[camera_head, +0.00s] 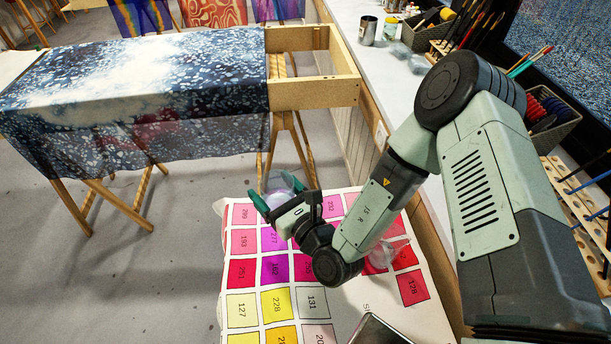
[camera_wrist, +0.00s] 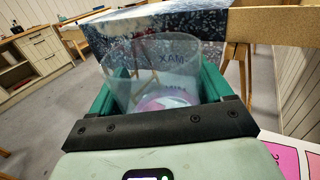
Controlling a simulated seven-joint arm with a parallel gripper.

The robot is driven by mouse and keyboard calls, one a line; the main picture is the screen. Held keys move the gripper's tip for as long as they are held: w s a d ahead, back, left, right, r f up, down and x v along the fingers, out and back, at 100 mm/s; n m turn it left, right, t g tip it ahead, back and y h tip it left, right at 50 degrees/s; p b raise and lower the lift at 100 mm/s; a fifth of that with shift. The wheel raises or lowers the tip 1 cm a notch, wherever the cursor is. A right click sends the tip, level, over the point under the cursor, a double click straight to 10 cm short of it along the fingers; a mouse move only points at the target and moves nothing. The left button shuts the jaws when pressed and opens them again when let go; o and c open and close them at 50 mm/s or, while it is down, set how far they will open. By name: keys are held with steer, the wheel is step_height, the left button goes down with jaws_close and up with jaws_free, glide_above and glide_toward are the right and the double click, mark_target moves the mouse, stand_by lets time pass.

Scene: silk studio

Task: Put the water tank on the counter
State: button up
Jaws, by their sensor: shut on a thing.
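The water tank (camera_head: 279,183) is a clear, see-through container. In the wrist view the tank (camera_wrist: 150,75) stands between the green fingers of my gripper (camera_wrist: 160,95), with a MAX mark on its wall and a pinkish patch low inside. My gripper (camera_head: 272,201) is shut on the tank. The tank is near the far edge of the cloth with numbered colour squares; I cannot tell the gap beneath it. The white counter (camera_head: 396,88) runs along the wall at the right, partly hidden behind my arm.
The colour-chart cloth (camera_head: 338,300) bears another clear object (camera_head: 386,256), partly behind my arm. A wooden frame (camera_head: 315,94) with blue speckled fabric (camera_head: 150,75) stands left of the counter. A metal can (camera_head: 368,31), clear cups (camera_head: 410,60) and brush baskets occupy the counter; its near strip looks bare.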

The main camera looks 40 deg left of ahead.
steer(key=shift+r, duration=0.25)
steer(key=shift+w+r, duration=0.1)
steer(key=shift+w, duration=0.2)
steer(key=w+d+r+m+t+h, duration=0.1)
steer(key=w+d+r+m+t, duration=0.15)
steer(key=w, duration=0.85)
steer(key=w+d+r+m+t+h, duration=0.1)
steer(key=w+d+t, duration=0.25)
steer(key=w, duration=0.85)
steer(key=w+d+r+m+t+h, duration=0.2)
steer(key=w+d+r, duration=0.1)
steer(key=w+d, duration=0.55)
steer(key=w+d+r+m+t+h, duration=0.2)
steer(key=w+d, duration=0.6)
steer(key=w, duration=0.2)
step_height(320, 180, down, 9)
steer(key=shift+d+f, duration=0.15)
steer(key=shift+f, duration=0.1)
steer(key=o, duration=1.1)
steer(key=shift+s, duration=0.1)
